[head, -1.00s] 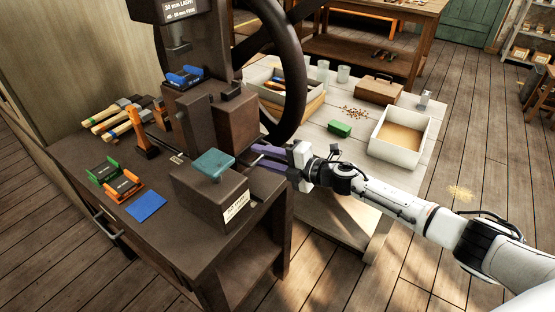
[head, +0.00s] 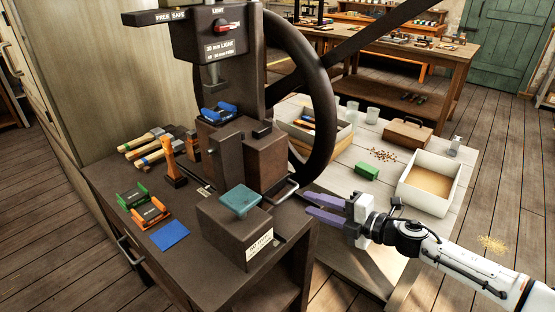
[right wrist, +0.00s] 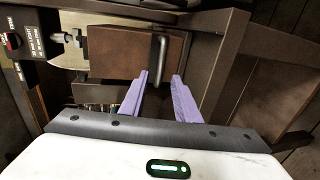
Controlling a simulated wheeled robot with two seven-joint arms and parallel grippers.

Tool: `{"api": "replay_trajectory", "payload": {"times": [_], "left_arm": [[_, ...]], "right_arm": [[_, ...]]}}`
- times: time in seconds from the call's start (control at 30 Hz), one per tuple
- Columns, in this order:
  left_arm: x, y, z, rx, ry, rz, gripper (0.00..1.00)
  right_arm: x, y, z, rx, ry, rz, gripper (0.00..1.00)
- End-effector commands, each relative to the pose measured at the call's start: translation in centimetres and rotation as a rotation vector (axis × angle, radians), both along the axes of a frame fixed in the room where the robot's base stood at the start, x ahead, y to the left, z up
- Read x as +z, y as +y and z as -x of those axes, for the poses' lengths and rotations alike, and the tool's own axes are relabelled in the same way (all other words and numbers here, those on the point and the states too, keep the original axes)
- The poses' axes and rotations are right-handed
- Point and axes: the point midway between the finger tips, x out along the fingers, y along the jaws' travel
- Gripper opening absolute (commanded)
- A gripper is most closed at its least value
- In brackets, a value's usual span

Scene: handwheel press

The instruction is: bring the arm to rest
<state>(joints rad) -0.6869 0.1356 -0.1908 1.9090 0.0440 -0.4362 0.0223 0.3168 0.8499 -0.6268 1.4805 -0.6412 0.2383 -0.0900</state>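My right gripper (head: 308,203) has purple fingers and is open and empty. It is just right of the dark brown press (head: 245,160), and its fingertips point left at the metal bar handle (head: 284,190) on the press's side. The large dark handwheel (head: 322,120) rises behind the press. My left gripper is not in view.
A block with a teal pad (head: 240,202) stands at the bench front. Green and orange holders (head: 150,214), a blue mat (head: 170,235) and hammers (head: 150,145) lie left. On the pale table are a white tray (head: 432,205), a green block (head: 367,172) and a brown case (head: 408,132).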

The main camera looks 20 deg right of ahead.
Motion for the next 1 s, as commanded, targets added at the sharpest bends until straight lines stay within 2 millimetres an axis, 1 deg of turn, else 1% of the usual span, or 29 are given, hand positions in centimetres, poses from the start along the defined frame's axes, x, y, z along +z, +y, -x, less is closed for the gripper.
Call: {"api": "replay_trajectory", "payload": {"times": [0.07, 0.17, 0.27, 0.33, 0.37, 0.4, 0.43, 0.47, 0.5, 0.57, 0.6, 0.7, 0.8, 0.83, 0.9, 1.0], "left_arm": [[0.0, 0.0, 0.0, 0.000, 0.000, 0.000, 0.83], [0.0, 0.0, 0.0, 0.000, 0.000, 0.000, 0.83], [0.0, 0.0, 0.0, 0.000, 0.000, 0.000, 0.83], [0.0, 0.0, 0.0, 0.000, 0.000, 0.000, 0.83], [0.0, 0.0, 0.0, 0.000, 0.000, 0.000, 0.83], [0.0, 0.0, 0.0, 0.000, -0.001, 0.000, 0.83], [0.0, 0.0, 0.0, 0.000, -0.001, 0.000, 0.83], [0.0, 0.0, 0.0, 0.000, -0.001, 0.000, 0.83], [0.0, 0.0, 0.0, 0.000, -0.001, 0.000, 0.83], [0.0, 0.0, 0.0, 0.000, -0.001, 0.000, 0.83], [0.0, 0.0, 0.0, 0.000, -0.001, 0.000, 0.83], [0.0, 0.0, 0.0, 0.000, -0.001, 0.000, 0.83], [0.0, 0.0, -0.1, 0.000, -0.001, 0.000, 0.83], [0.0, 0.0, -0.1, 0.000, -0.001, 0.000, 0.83], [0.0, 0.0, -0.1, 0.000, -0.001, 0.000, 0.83], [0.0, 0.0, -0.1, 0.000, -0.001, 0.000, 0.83]], "right_arm": [[-0.2, 0.2, 0.1, -0.002, 0.004, -0.009, 0.29], [-1.5, 1.6, 1.1, -0.027, 0.043, -0.083, 0.29], [-4.2, 4.1, 3.5, -0.103, 0.139, -0.248, 0.29], [-6.8, 5.9, 6.1, -0.194, 0.245, -0.406, 0.29], [-7.9, 6.5, 7.4, -0.242, 0.297, -0.477, 0.29], [-9.6, 7.2, 9.2, -0.313, 0.371, -0.570, 0.29], [-10.7, 7.6, 10.6, -0.369, 0.426, -0.638, 0.29], [-11.9, 7.9, 12.2, -0.425, 0.484, -0.702, 0.29], [-13.5, 8.2, 14.3, -0.505, 0.561, -0.784, 0.29], [-15.8, 8.5, 17.7, -0.623, 0.673, -0.894, 0.29], [-17.0, 8.6, 20.0, -0.699, 0.742, -0.958, 0.29], [-19.5, 8.9, 25.0, -0.864, 0.886, -1.084, 0.29], [-20.9, 9.1, 28.5, -0.976, 0.979, -1.159, 0.29], [-21.1, 9.2, 29.3, -0.999, 0.998, -1.174, 0.29], [-21.5, 9.2, 30.4, -1.035, 1.027, -1.196, 0.29], [-21.7, 9.2, 31.0, -1.055, 1.043, -1.209, 0.29]]}}
